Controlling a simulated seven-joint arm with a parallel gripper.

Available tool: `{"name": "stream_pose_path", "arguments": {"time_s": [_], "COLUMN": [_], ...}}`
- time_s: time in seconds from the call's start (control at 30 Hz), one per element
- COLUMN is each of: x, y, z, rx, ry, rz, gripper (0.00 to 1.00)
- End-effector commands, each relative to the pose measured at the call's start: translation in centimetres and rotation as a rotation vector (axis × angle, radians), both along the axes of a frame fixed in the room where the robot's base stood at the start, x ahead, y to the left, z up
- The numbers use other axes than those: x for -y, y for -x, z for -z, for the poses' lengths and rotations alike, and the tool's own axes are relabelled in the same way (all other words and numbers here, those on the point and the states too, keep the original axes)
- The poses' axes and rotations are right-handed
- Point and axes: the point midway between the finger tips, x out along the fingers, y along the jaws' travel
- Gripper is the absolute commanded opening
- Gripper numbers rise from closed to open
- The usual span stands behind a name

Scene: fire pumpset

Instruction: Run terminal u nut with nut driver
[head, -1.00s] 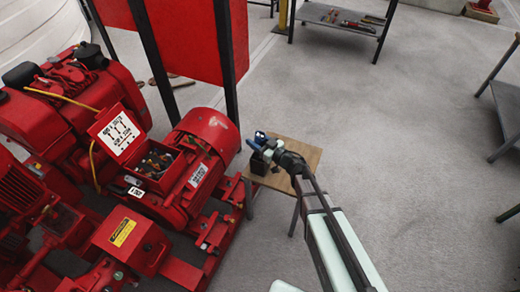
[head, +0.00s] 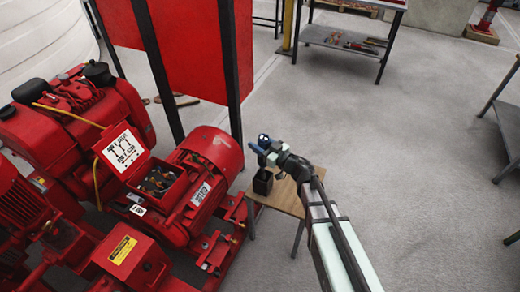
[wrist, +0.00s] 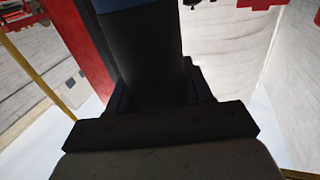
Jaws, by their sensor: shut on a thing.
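My gripper (head: 272,150) is above the small wooden stand beside the red motor. It is shut on a blue-handled tool, seemingly the nut driver (head: 257,149). In the wrist view the blue and black body of the nut driver (wrist: 140,40) fills the middle, between the dark jaws (wrist: 160,125). The tool's far end is hidden there. The open terminal box (head: 158,181) on the red motor (head: 205,170) lies to the left of my gripper, with its lid raised. Dark and coloured wiring shows inside. The terminal u nut is too small to make out.
The wooden stand (head: 287,200) holds a black open holder (head: 263,182). A red panel on dark posts (head: 230,70) stands behind the motor. A workbench (head: 345,40) with tools is at the back. Open grey floor lies to the right.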

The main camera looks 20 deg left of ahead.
Motion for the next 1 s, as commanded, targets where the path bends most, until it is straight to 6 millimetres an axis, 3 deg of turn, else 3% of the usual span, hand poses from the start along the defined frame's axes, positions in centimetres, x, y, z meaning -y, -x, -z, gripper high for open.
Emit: {"name": "stream_pose_path", "arguments": {"time_s": [0.17, 0.27, 0.67, 1.0], "x": [-1.4, -3.3, -14.8, -24.9], "y": [0.8, 1.5, 6.9, 14.0], "z": [-1.7, -2.4, -4.1, -6.2], "rx": [0.011, 0.016, 0.010, 0.006], "ry": [-0.001, 0.000, 0.001, 0.000], "rz": [-0.016, -0.036, -0.188, -0.326], "gripper": [0.14, 0.14, 0.14, 0.14]}}
